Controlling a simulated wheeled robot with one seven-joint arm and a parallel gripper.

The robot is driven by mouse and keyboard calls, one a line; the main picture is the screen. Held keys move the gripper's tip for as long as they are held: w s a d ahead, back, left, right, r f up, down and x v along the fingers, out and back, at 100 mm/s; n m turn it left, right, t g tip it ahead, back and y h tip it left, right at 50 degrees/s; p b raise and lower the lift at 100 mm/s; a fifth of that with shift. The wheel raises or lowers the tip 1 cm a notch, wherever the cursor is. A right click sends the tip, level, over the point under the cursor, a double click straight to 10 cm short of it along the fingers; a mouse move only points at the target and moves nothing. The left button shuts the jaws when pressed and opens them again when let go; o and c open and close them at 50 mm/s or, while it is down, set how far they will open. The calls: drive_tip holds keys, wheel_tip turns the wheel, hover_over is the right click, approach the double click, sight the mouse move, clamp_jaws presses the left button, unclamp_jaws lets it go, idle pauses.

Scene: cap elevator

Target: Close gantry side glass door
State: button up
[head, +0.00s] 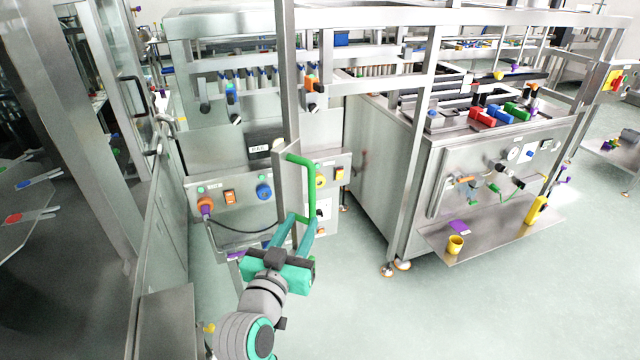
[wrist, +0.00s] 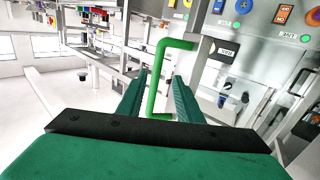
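A green door handle (head: 308,190) stands upright on the edge of a narrow panel (head: 287,185), which looks like the gantry side door seen nearly edge-on. Whether it holds glass I cannot tell. My gripper (head: 304,222) reaches up to the handle's lower part from below. In the wrist view the handle (wrist: 157,75) runs between the two fingers of my gripper (wrist: 158,85). The fingers stand apart on either side of it, with gaps visible. The handle's lower end shows between the fingers near the palm.
Behind the door is a steel machine with a control panel (head: 262,190) of knobs and switches. A black cable (head: 245,228) hangs before it. A steel frame post (head: 412,150) and a cabinet with a shelf (head: 490,232) stand right. Floor at lower right is clear.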

sight(310, 195)
drive_tip(key=shift+m+h, duration=0.3)
drive_tip(key=shift+m, duration=0.2)
drive_tip(key=r, duration=0.2)
drive_tip(key=w+r, duration=0.1)
drive_tip(key=r, duration=0.1)
drive_tip(key=shift+d, duration=0.2)
drive_tip(key=x, duration=1)
drive_tip(key=shift+w+d+f, duration=0.15)
drive_tip(key=shift+d+f, duration=0.05)
drive_tip(key=shift+a, duration=0.2)
clamp_jaws()
